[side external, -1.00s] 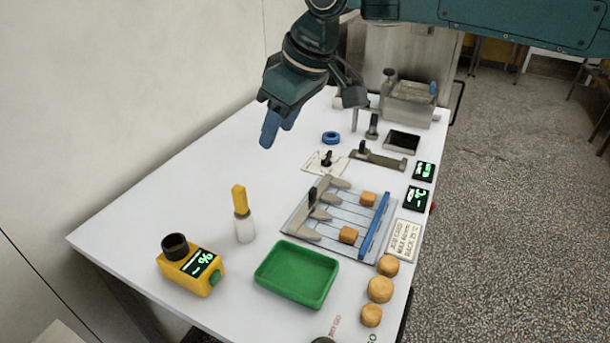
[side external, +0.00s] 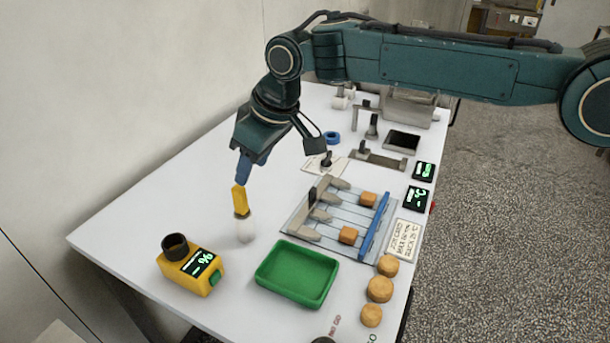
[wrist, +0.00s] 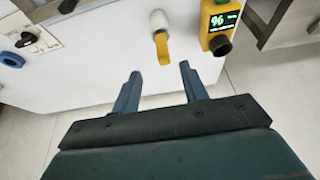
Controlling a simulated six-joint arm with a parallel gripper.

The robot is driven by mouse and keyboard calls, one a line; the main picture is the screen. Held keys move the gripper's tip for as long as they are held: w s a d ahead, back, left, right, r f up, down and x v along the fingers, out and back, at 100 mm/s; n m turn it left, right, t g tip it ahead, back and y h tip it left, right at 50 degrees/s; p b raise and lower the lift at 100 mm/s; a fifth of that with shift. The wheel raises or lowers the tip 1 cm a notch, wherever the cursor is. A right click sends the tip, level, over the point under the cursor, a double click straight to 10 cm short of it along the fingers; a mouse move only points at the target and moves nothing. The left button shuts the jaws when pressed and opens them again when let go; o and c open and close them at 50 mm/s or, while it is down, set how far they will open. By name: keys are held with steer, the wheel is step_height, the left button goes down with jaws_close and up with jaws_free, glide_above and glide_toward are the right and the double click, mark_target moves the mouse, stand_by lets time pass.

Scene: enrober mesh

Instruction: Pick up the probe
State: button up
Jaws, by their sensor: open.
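The probe (side external: 240,199) has a yellow handle and stands upright in a white holder (side external: 245,230) on the table. My gripper (side external: 244,168) is just above the top of the yellow handle in the side view. In the wrist view the probe (wrist: 162,47) lies ahead of my gripper (wrist: 160,85), roughly between the lines of its two blue fingers. The fingers are apart with nothing between them. Whether a fingertip touches the handle cannot be told from the side view.
A yellow meter (side external: 190,268) with a dark cup stands near the holder, and a green tray (side external: 297,274) lies to its right. A mesh rig (side external: 335,220) with orange-brown pieces is further right. Round tan pieces (side external: 380,289) lie near the right edge. The table left of the holder is clear.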

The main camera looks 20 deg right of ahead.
mark_target(242, 189)
steer(key=shift+x, duration=1.15)
steer(key=shift+f, duration=0.1)
steer(key=shift+a+x, duration=0.15)
steer(key=shift+x, duration=1.1)
steer(key=shift+a+x, duration=0.15)
steer(key=shift+x, duration=1.1)
jaws_close()
